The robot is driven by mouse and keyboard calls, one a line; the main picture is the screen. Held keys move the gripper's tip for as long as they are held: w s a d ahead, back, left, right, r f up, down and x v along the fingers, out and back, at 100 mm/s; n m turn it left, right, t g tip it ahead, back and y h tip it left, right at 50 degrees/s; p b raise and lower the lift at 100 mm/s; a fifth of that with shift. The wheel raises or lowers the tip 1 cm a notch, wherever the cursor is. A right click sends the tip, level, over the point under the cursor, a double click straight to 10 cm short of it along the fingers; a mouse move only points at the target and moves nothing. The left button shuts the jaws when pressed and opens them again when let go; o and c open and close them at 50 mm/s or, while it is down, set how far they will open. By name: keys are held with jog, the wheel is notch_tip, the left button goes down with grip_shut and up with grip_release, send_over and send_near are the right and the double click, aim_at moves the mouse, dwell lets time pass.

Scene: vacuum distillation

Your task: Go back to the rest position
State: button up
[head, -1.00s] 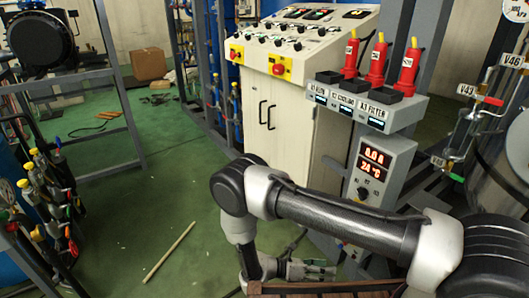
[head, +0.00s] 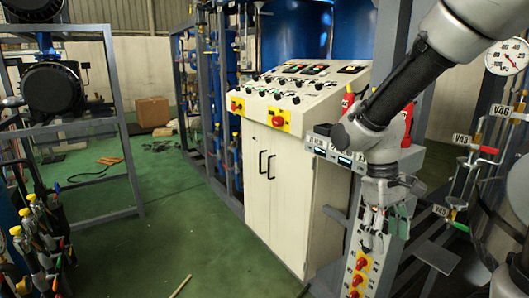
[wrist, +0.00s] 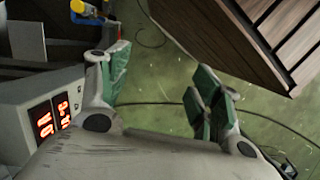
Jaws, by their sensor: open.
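My gripper (head: 374,240) hangs from my arm at the right of the head view, pointing down in front of the grey post with the labelled control box. In the wrist view my gripper (wrist: 163,75) is open, its green-padded fingers apart with nothing between them. Part of the control box is hidden behind my arm.
The white control cabinet (head: 285,190) stands left of my gripper. A red digital display (wrist: 52,117) is close to the left finger in the wrist view. A brown slatted wooden piece (wrist: 265,35) is at upper right there. Valve pipes (head: 465,180) stand at right.

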jog(key=s+d+r+m+t+y, duration=0.1)
jog(key=s+d+r+m+t, duration=0.3)
jog(key=d+r, duration=0.5)
jog(key=s+r+t, duration=0.2)
jog(key=s+r, duration=0.1)
jog(key=shift+s+r+m+t+y, duration=0.3)
jog(key=shift+s+r+m+t, duration=0.05)
jog(key=shift+r+m+t, duration=0.05)
